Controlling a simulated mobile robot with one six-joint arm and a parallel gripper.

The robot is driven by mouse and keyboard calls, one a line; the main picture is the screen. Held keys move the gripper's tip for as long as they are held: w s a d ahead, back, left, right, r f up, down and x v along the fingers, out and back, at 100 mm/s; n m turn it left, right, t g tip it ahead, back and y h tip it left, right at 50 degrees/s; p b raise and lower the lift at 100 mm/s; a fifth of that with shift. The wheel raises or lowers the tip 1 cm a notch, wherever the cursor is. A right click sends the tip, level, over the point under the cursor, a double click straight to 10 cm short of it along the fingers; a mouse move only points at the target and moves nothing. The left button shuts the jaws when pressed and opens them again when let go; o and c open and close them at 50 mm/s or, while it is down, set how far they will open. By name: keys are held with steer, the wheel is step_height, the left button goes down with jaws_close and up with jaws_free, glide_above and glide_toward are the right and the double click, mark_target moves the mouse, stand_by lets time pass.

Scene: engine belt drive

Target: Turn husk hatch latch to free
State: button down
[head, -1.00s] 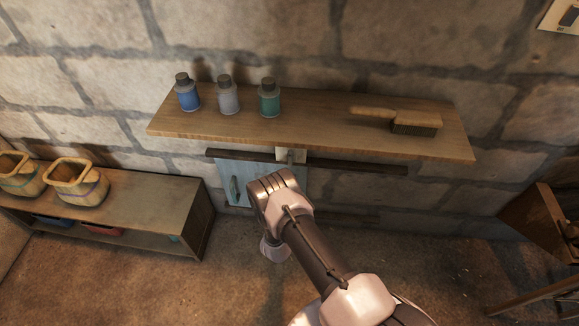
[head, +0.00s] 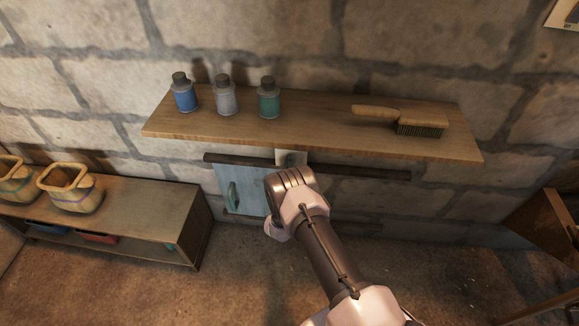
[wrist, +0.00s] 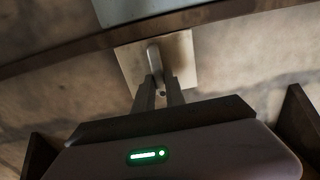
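The husk hatch is a pale blue panel (head: 240,186) with a green handle (head: 233,195), under the shelf in the head view; its edge shows at the top of the wrist view (wrist: 130,8). The latch is a small grey lever (wrist: 153,60) on a pale square plate (wrist: 181,58), whose top also shows in the head view (head: 291,158). My gripper (wrist: 161,82) is at the latch, its two narrow fingers close together around or just at the lever's lower end. Whether they press on it I cannot tell. In the head view my gripper hides the lever.
A wooden shelf (head: 320,133) juts out above, holding blue, grey and green bottles (head: 269,101) and a brush (head: 420,125). A dark rail (head: 365,170) runs below it. A low bench (head: 150,210) with sacks (head: 68,190) stands left. The floor in front is open.

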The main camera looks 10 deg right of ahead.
stand_by(0.3)
steer(key=shift+s+d+f+m+p, duration=0.15)
steer(key=shift+m+p, duration=0.85)
steer(key=shift+m, duration=1.95)
steer(key=shift+d+f+m+p, duration=0.25)
steer(key=shift+m+p, duration=0.8)
steer(key=shift+m, duration=1.85)
steer(key=shift+s+d+f+m+p, duration=0.2)
steer(key=shift+m+p, duration=0.8)
steer(key=shift+m, duration=1.95)
steer(key=shift+w, duration=0.15)
steer(key=c, duration=1.4)
jaws_free()
steer(key=p+v, duration=0.8)
steer(key=v, duration=0.9)
steer(key=shift+s+a, duration=0.1)
steer(key=shift+s, duration=0.1)
